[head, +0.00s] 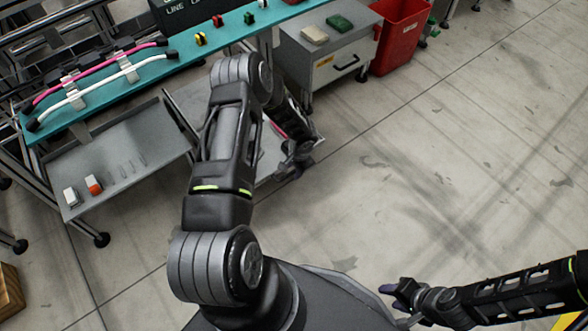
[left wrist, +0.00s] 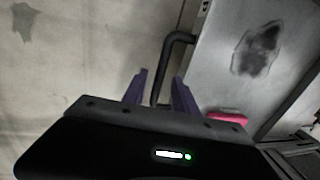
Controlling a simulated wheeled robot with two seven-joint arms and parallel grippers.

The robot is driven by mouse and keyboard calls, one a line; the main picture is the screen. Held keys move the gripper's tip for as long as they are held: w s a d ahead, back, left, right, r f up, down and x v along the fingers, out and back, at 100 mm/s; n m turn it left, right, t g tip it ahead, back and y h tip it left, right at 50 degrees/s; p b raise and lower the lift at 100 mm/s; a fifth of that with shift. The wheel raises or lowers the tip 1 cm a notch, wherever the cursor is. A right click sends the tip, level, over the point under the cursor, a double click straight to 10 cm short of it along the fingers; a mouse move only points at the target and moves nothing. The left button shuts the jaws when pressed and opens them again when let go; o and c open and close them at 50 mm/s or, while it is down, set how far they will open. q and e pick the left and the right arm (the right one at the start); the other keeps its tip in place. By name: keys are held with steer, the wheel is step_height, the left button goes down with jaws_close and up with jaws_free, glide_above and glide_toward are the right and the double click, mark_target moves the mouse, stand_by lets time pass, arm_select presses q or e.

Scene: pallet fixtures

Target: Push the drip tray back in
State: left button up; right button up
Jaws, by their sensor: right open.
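The drip tray (head: 268,158) is a grey metal sheet low down beside the bench, partly hidden by my left arm in the head view. In the left wrist view the tray (left wrist: 225,75) shows a dark stain and a bent black handle (left wrist: 172,47) on its edge. My left gripper (head: 303,167) is at the tray's outer edge. Its two purple fingers (left wrist: 160,88) are spread, with the handle's bar between them and gaps visible; whether either finger touches it is unclear. My right gripper (head: 394,291) is open and empty over the floor at lower right.
A teal bench (head: 185,62) carries pink and white cables. A lower shelf (head: 130,155) holds small white and orange blocks. A grey drawer cabinet (head: 325,60) and red bin (head: 396,35) stand behind. A pink item (left wrist: 228,117) lies by the tray. The right floor is clear.

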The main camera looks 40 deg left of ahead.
arm_select(q)
steer(key=shift+c, duration=0.5)
jaws_close()
stand_by(0.9)
